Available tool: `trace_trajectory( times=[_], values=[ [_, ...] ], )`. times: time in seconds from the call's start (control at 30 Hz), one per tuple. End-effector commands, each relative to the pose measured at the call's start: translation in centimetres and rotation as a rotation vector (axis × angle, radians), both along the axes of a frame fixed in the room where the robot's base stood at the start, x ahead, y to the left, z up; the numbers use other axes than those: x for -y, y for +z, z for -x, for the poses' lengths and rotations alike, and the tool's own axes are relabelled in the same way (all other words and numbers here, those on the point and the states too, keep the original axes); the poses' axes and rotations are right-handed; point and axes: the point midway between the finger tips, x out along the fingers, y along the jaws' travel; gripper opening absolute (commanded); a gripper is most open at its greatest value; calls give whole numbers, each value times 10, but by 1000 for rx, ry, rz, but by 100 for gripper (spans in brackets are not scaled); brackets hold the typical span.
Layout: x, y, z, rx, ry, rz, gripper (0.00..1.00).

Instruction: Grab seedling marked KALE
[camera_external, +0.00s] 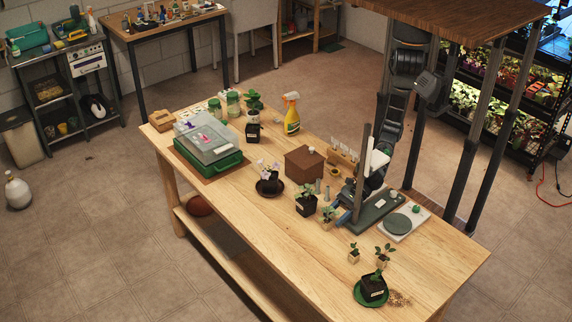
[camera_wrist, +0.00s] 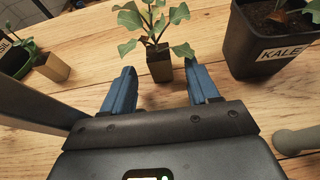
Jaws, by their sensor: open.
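A black square pot (camera_wrist: 258,62) at the right of the wrist view carries a white label (camera_wrist: 283,53) reading KALE. It holds dark soil; its plant is mostly cut off by the frame. It appears to be the black pot (camera_external: 306,206) mid-table in the external view. My gripper (camera_wrist: 159,70) is open and empty, its blue fingers pointing at a small brown pot (camera_wrist: 159,66) with a leafy seedling (camera_wrist: 150,25). That small pot stands just beyond the gap between the fingertips. The KALE pot is right of my right finger, apart from it. In the external view my gripper (camera_external: 343,217) is low over the table.
A grey rounded object (camera_wrist: 296,141) lies right of my gripper. A dark pot (camera_external: 374,289) on a green saucer (camera_external: 370,302) and two small seedlings (camera_external: 353,257) stand toward the front right. A brown box (camera_external: 304,165) and scale (camera_external: 403,222) are nearby. Bare wood lies left of the KALE pot.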

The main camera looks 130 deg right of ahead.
Motion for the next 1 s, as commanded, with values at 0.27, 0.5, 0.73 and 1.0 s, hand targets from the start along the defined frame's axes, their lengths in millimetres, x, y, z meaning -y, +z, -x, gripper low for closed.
trace_trajectory(
  times=[0.27, 0.5, 0.73, 1.0],
  values=[
    [0, -7, -17, -1, 1, 0, 60],
    [0, -7, -16, 0, 1, 0, 51],
    [0, -7, -16, 0, 1, 0, 29],
    [0, -7, -16, 0, 1, 0, 3]
  ],
)
